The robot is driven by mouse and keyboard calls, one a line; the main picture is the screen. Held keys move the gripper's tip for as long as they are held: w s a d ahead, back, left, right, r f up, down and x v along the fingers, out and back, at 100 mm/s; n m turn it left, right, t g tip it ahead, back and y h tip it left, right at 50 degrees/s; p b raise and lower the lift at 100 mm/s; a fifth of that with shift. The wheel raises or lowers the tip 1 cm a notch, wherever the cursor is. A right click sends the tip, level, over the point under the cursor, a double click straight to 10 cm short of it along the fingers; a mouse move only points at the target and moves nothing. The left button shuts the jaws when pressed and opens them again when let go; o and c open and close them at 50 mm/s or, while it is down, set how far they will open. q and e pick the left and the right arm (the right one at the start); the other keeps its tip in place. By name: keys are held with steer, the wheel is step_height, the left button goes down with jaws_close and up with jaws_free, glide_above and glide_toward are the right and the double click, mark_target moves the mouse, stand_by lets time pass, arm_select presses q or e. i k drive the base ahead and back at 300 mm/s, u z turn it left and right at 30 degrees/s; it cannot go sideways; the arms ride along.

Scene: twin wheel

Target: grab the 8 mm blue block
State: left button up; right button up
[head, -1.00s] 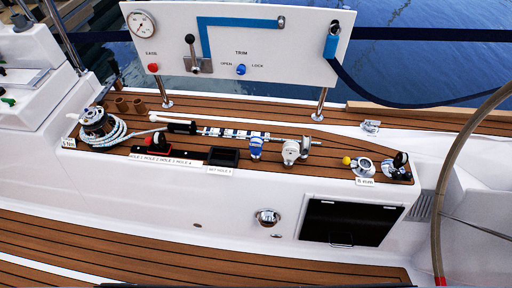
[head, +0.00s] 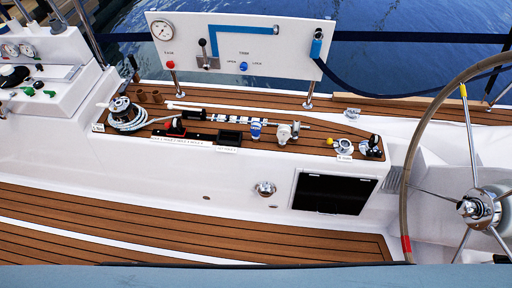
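Another fitting with a yellow ball (head: 330,142) and a pale round body stands further right, behind a small label (head: 344,157) that seems to end in "mm". Neither of my grippers shows in the head view, and nothing is seen holding the blue block.
A rope-wrapped winch (head: 124,115) stands at the ledge's left end. A black open box (head: 230,137) is left of the blue block. A white panel (head: 240,48) rises behind on posts. A steering wheel (head: 478,208) is at right. The teak floor (head: 150,225) in front is clear.

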mark_target(256, 126)
steer(key=u, duration=0.5)
steer(key=i, duration=0.85)
steer(key=u, duration=0.3)
